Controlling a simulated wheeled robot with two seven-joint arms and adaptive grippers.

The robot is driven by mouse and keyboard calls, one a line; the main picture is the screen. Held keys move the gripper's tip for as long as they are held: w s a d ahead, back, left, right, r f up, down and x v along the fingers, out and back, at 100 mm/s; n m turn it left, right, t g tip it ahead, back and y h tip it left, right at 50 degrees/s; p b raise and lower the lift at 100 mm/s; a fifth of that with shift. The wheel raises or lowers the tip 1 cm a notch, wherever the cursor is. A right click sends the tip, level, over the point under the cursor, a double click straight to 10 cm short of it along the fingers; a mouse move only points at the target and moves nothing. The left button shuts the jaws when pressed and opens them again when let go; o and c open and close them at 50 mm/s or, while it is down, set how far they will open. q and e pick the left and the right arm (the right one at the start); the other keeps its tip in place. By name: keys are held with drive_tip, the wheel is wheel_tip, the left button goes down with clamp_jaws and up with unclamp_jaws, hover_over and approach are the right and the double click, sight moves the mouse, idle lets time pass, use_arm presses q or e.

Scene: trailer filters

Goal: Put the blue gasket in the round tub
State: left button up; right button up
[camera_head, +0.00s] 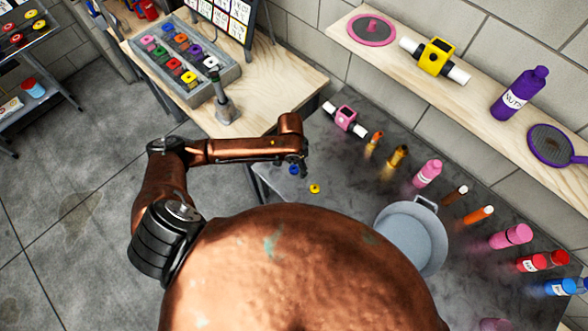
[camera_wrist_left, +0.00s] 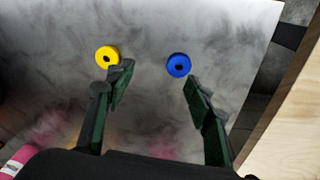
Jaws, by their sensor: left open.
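The blue gasket (camera_head: 294,170) is a small ring lying flat on the grey metal table. In the left wrist view the blue gasket (camera_wrist_left: 178,65) lies ahead of the fingertips, closer to the right-hand finger. My left gripper (camera_head: 303,167) is above the table beside the blue gasket; in the wrist view the left gripper (camera_wrist_left: 157,80) is open and empty. The round tub (camera_head: 411,238) is a grey-blue round vessel with a handle, standing on the same table to the right and partly hidden by my body. My right gripper is not in view.
A yellow gasket (camera_head: 315,188) lies near the blue one and also shows in the wrist view (camera_wrist_left: 107,57), close to the left-hand finger. Several bottles and tools, including a pink bottle (camera_head: 428,173), line the table's back. A wooden bench (camera_head: 262,85) adjoins at upper left.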

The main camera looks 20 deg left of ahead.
sight(293, 169)
use_arm(q)
drive_tip(key=a, duration=0.1)
drive_tip(key=w+a+r, duration=0.1)
drive_tip(key=shift+a+r+n+y, duration=0.1)
drive_tip(key=shift+a+n+y, duration=0.2)
drive_tip(key=shift+a+y, duration=0.1)
drive_tip(key=shift+w+a, duration=0.1)
drive_tip(key=shift+a, duration=0.15)
drive_tip(key=f, duration=0.5)
drive_tip(key=d+f, duration=0.1)
drive_tip(key=f, duration=0.1)
drive_tip(key=shift+w+f, duration=0.2)
drive_tip(key=shift+f, duration=0.15)
drive_tip(key=c, duration=0.9)
drive_tip(key=shift+r, duration=0.1)
